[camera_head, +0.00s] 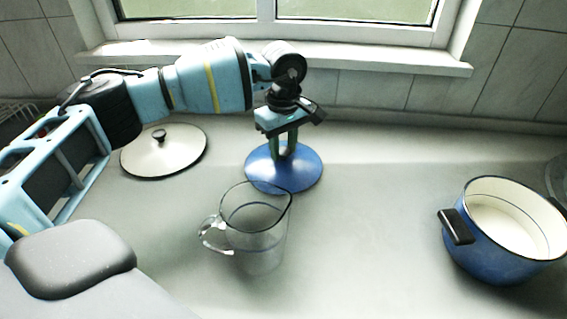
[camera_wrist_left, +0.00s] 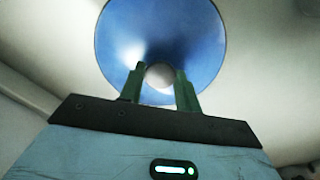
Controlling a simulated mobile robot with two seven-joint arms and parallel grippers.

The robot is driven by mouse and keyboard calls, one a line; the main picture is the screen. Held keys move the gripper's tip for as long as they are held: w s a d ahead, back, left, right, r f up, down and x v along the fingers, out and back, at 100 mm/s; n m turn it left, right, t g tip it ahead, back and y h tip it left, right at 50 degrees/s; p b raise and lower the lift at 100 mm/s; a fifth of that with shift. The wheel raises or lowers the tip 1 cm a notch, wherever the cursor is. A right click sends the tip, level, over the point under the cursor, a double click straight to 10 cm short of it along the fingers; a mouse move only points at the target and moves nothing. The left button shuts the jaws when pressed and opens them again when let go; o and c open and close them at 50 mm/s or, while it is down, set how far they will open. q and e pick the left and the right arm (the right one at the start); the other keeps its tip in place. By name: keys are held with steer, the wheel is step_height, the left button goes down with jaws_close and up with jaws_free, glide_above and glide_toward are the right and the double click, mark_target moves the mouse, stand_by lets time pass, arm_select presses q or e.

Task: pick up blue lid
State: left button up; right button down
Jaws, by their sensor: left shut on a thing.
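The blue lid (camera_head: 305,174) is a round disc behind the glass jug, near the middle of the counter in the head view. In the left wrist view the lid (camera_wrist_left: 200,35) lies beyond my fingers. My left gripper (camera_head: 284,153) points down over the lid's centre and is shut on its knob. In the wrist view the pale round knob sits between the green fingertips (camera_wrist_left: 160,77). I cannot tell whether the lid touches the counter. My right gripper is not in view.
A clear glass jug (camera_head: 258,238) stands just in front of the lid. A white lid (camera_head: 180,155) with a dark knob lies to the left. A blue pot (camera_head: 490,255) with a black handle stands at the right. The counter (camera_head: 370,215) between jug and pot is clear.

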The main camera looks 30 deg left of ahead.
mark_target(284, 150)
arm_select(q)
steer(key=shift+r, duration=0.15)
step_height(284, 150, up, 10)
stand_by(0.6)
